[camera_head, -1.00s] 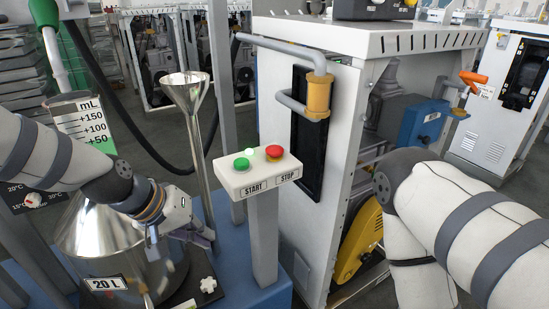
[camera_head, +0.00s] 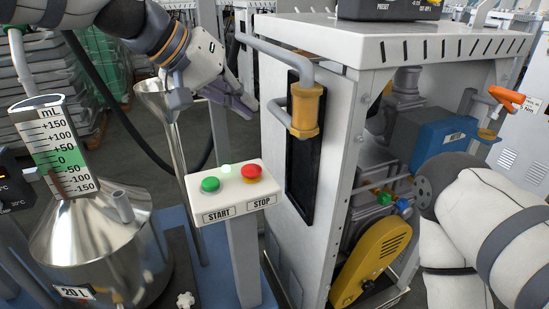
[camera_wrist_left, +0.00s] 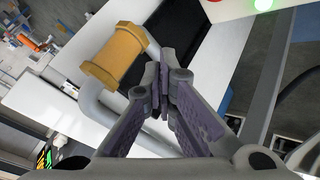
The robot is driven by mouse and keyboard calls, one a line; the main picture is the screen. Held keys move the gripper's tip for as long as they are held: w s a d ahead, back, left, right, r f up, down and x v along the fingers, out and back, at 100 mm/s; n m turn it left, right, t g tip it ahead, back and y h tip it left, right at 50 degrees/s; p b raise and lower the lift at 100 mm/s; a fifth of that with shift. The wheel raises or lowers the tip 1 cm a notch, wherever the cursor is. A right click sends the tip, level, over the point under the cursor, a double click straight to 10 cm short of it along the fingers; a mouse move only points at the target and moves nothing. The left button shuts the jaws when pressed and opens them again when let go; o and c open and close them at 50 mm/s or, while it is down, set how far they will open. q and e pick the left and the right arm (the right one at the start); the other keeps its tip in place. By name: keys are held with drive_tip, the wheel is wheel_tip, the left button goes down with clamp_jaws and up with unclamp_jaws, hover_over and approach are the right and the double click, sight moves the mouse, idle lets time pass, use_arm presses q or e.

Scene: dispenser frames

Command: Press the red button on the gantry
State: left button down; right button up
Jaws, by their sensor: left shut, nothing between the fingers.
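The red button (camera_head: 252,172), marked STOP, sits on the right of a white control box (camera_head: 236,203) on a grey post. A green button (camera_head: 210,185), marked START, is to its left. A small green light (camera_head: 225,169) glows behind them. My left gripper (camera_head: 249,108) is shut and empty, above and apart from the box, near the grey pipe handle. In the left wrist view, its closed fingers (camera_wrist_left: 160,80) point toward the white cabinet. The green light (camera_wrist_left: 263,4) shows at the top edge there; the red button is mostly out of frame. My right gripper is out of view.
A white cabinet (camera_head: 360,35) with a yellow-sleeved pipe handle (camera_head: 305,110) stands right of the box. A steel funnel (camera_head: 170,120) and a steel vessel (camera_head: 110,240) stand left. My right arm fills the right side. Space directly above the buttons is clear.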

sight(248, 166)
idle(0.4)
